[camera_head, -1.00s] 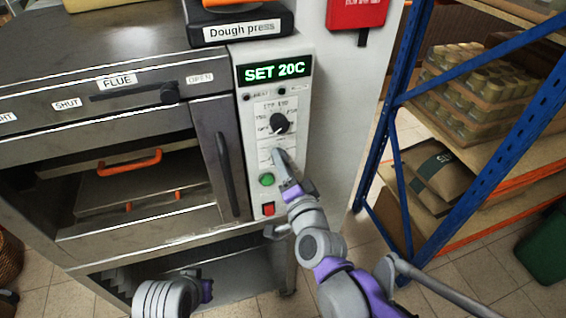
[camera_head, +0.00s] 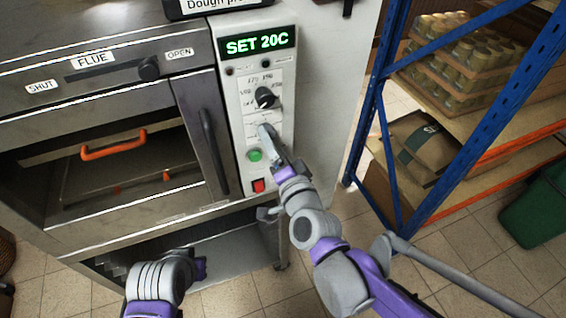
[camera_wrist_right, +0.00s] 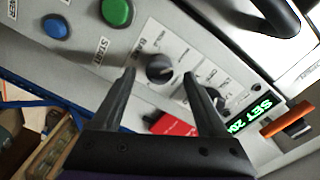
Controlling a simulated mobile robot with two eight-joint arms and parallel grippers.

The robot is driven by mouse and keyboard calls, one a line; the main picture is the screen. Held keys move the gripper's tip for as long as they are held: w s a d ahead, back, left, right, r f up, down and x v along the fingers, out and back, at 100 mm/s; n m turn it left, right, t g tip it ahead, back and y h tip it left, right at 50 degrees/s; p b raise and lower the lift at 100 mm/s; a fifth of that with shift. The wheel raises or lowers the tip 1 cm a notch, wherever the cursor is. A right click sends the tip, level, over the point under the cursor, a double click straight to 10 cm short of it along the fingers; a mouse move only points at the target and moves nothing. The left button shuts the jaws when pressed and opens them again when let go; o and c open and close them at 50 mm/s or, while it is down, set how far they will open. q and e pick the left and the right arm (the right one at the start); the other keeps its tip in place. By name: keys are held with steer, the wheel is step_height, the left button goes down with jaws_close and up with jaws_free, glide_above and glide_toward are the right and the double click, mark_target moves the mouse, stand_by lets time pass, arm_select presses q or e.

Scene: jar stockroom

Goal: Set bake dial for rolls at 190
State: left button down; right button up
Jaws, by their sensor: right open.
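The oven control panel (camera_head: 241,120) has a green-lit display (camera_head: 257,43) reading "SET 20C". Below it a black upper dial (camera_head: 265,97) has a ring of numbers, too small to read surely. My right gripper (camera_head: 268,133) is at the panel just below that dial. In the right wrist view my open right gripper (camera_wrist_right: 160,76) has a black knob (camera_wrist_right: 160,70) between its fingertips. Contact cannot be told. The label beside that knob is only partly legible. The other dial (camera_wrist_right: 212,94) is partly behind one finger. Only part of my left arm shows; its fingertips are hidden.
A blue-framed shelf (camera_head: 375,120) with jars stands right. A green bin (camera_head: 535,212) is at far right.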

steer(key=v, duration=0.9)
steer(key=shift+b, duration=0.45)
steer(key=s+d+f+n+g+h, duration=0.2)
steer(key=s+d+f+n+g, duration=0.2)
steer(key=d+f, duration=0.3)
steer(key=s+d+f+n+g+h, duration=0.3)
steer(key=s+d+f+n+g, duration=0.2)
steer(key=f, duration=0.7)
steer(key=shift+s+d+g, duration=1)
steer(key=shift+d+g, duration=0.15)
steer(key=shift+g, duration=0.05)
